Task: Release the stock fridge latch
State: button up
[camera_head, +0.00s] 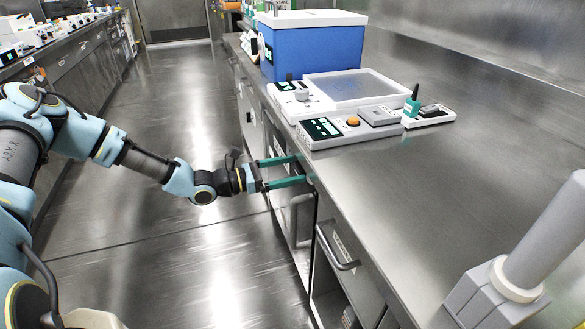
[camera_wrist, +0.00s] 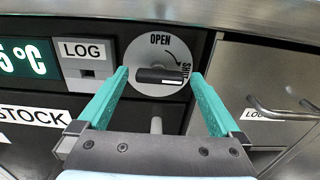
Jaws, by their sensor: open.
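The latch is a black bar handle (camera_wrist: 160,76) on a round grey dial (camera_wrist: 150,50) in the wrist view. The dial is marked OPEN at its top and SHUT at its right. The handle lies level, its right end by SHUT. My gripper (camera_wrist: 160,74) is open, one teal finger near each end of the handle; I cannot tell whether they touch it. The fridge front (camera_wrist: 110,22) is dark, with a STOCK label and a temperature display. In the head view my gripper (camera_head: 302,170) reaches the cabinet front under the counter edge, and the latch is hidden.
The steel counter (camera_head: 400,190) overhangs just above my gripper. A drawer with a bar handle (camera_head: 338,252) is nearer to me, to the right. On the counter stand a blue box (camera_head: 310,50) and a white device (camera_head: 335,135). The aisle floor (camera_head: 160,235) is clear.

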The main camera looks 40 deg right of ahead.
jog(key=shift+s+d, duration=0.15)
jog(key=shift+d, duration=0.25)
jog(key=c, duration=1.2)
